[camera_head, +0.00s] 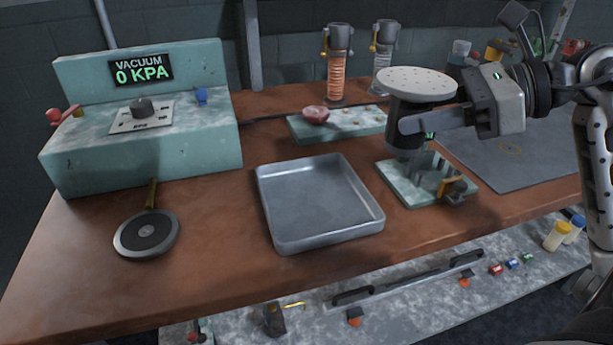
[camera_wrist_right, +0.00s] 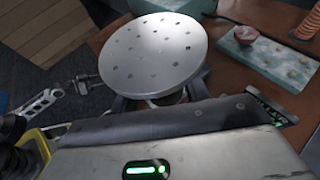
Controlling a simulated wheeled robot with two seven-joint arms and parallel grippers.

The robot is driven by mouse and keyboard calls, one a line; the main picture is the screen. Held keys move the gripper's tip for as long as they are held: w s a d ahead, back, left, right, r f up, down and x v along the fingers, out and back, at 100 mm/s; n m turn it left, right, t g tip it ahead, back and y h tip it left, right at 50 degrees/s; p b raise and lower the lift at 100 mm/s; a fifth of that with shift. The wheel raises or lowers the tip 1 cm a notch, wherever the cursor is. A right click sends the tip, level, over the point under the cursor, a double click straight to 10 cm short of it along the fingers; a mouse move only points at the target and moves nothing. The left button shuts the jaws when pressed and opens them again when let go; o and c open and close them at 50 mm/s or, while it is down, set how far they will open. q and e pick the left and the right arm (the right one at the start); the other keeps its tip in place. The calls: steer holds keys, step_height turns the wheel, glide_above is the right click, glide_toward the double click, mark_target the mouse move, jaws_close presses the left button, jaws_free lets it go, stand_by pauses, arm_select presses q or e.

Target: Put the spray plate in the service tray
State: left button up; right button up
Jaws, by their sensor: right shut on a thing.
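The spray plate (camera_head: 417,84) is a pale round disc with small holes. My right gripper (camera_head: 408,132) is shut on it and holds it level above a small green base block (camera_head: 401,186) on the bench. The plate also shows in the right wrist view (camera_wrist_right: 153,52), in front of my right gripper (camera_wrist_right: 165,100). The fingers partly hide what is below the disc. The service tray (camera_head: 318,200) is a grey metal rectangular tray with low walls. It lies empty on the bench, left of and nearer than the plate. My left gripper is not in view.
A green vacuum console (camera_head: 140,125) stands at the left, with a black round disc with a handle (camera_head: 146,236) in front. A green block with a reddish knob (camera_head: 340,124) lies behind the tray. A dark mat (camera_head: 515,152) is at right. A lower shelf (camera_head: 400,300) runs in front.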

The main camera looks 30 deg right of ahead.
steer(key=f+x, duration=0.1)
steer(key=x, duration=0.3)
steer(key=s+f+p+x, duration=0.1)
steer(key=x, duration=0.4)
steer(key=f+x, duration=0.1)
steer(key=x, duration=0.4)
steer(key=shift+d+f, duration=0.1)
steer(key=shift+f, duration=0.1)
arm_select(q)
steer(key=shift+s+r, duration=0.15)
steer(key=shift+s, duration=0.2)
arm_select(e)
steer(key=shift+w+f, duration=0.1)
steer(key=shift+f, duration=1.6)
steer(key=shift+f, duration=0.1)
steer(key=shift+f, duration=0.15)
steer(key=o, duration=1.1)
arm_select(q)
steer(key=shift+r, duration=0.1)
arm_select(e)
steer(key=shift+o, duration=0.4)
